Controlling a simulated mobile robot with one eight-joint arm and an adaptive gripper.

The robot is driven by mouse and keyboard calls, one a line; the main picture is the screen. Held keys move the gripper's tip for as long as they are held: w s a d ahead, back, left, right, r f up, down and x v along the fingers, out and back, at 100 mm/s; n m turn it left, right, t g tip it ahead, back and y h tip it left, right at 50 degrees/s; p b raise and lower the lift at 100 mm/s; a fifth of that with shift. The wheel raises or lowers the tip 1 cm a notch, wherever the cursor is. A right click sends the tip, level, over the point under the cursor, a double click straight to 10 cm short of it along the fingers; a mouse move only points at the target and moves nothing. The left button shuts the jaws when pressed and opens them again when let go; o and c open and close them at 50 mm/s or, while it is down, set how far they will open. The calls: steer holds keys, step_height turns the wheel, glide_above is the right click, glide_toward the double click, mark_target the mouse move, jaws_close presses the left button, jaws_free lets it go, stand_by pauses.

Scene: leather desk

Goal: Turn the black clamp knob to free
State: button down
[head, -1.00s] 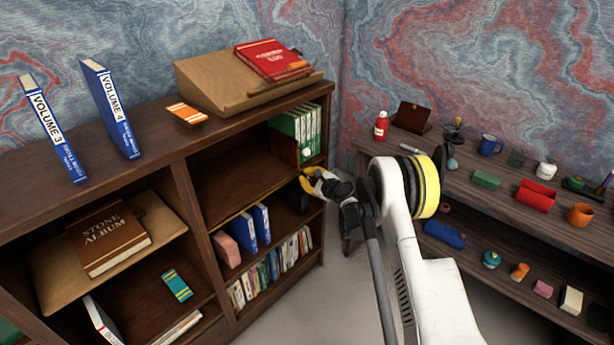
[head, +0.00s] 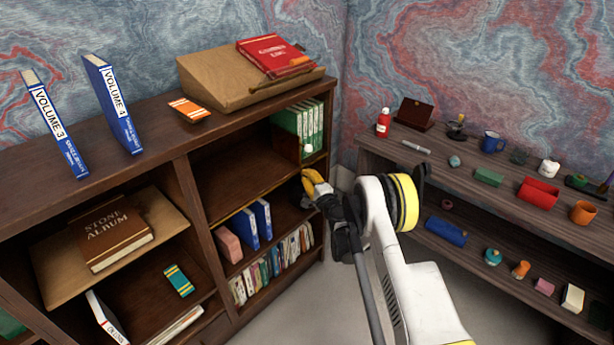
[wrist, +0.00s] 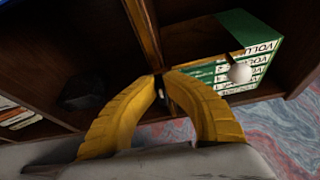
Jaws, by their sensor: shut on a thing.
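My gripper (wrist: 162,76) shows in the wrist view with its two yellow fingers closed together at the tips, at the edge of a wooden shelf. A small dark piece (wrist: 159,86) is between the fingertips and looks like the black clamp knob; the fingers hide most of it, and its turn angle cannot be read. In the head view my gripper (head: 310,180) is at the right end of the bookcase's middle shelf, below the green volumes (head: 300,127). The knob cannot be made out there.
The green volumes (wrist: 240,62) and a pale round ball (wrist: 240,73) are close right of the fingers in the wrist view. A dark block (wrist: 88,90) sits to the left. The bookcase (head: 180,190) surrounds the gripper; a side shelf (head: 470,190) with small objects stands right.

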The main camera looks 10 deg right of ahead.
steer(key=shift+a+n, duration=0.25)
steer(key=shift+n, duration=0.25)
steer(key=c, duration=1.5)
jaws_free()
steer(key=shift+a, duration=0.1)
steer(key=shift+s+d+f, duration=0.1)
steer(key=shift+s+d, duration=0.1)
steer(key=v, duration=0.7)
steer(key=shift+a, duration=0.1)
